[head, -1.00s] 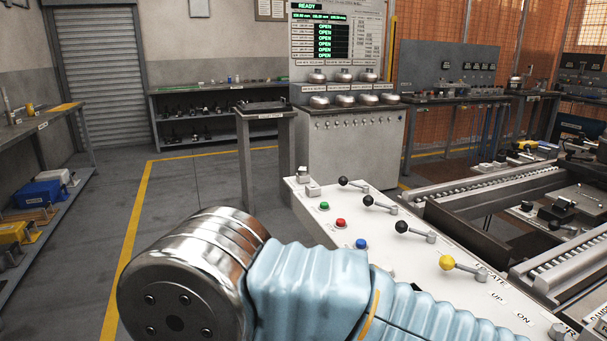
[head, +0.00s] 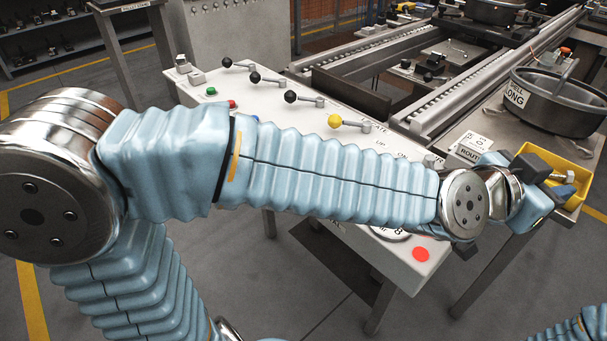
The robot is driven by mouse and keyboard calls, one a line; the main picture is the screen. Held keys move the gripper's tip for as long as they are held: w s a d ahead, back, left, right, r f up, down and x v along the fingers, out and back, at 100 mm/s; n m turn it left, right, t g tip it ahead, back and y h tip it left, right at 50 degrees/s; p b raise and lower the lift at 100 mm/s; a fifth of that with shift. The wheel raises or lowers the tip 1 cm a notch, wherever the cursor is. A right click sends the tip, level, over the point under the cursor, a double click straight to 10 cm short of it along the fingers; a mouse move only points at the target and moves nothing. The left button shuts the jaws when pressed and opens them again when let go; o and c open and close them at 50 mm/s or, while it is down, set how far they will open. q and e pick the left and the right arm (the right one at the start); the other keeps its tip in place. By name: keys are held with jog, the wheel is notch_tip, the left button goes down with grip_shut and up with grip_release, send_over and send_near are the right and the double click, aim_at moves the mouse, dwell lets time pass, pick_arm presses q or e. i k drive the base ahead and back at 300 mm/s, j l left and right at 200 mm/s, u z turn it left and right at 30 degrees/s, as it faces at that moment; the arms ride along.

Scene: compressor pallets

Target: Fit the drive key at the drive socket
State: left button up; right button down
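My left arm reaches across the picture from the left. My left gripper (head: 563,184) is at the right, over the yellow bin (head: 585,178). Small grey and dark parts show at its fingertips, but I cannot tell whether they are fingers, the drive key or bin contents. I cannot make out the drive key for sure. No drive socket is clearly seen; a round plate (head: 391,235) on the front of the white console is partly hidden behind my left forearm. My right gripper is out of view; only a blue piece of my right arm shows at the lower right.
The white console (head: 335,145) carries several levers with black knobs and one yellow-knobbed lever (head: 336,120), plus a red spot (head: 420,254). A dark round pan (head: 556,103) stands behind the yellow bin. Roller rails (head: 440,110) run behind the console. Floor is clear at the lower middle.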

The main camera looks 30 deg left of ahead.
aim_at(181, 59)
jog(key=k+j, duration=0.8)
jog(key=j, duration=0.15)
